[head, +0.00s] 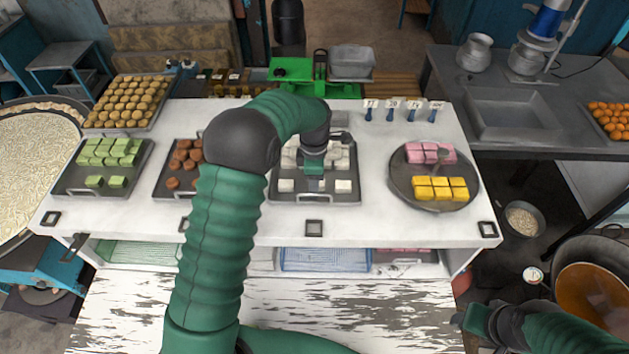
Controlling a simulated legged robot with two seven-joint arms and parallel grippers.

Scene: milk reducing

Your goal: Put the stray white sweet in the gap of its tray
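The grey tray (315,199) of white sweets stands at the middle of the white counter. Several white sweets (290,160) are grouped in its back part. In its front row are one white sweet on the left (286,185) and one on the right (343,186), with a space between them. My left gripper (314,184) points down over this space, between the two. Its fingers are too small to tell whether they hold a sweet. My own arm hides part of the back group. My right gripper (466,319) is low at the right, away from the counter top, its fingers unclear.
A tray of green sweets (67,181) and one of brown sweets (163,187) stand to the left. A round tray (402,187) with pink and yellow sweets stands to the right. A green scale (292,72) and blue-handled tags (390,114) are behind.

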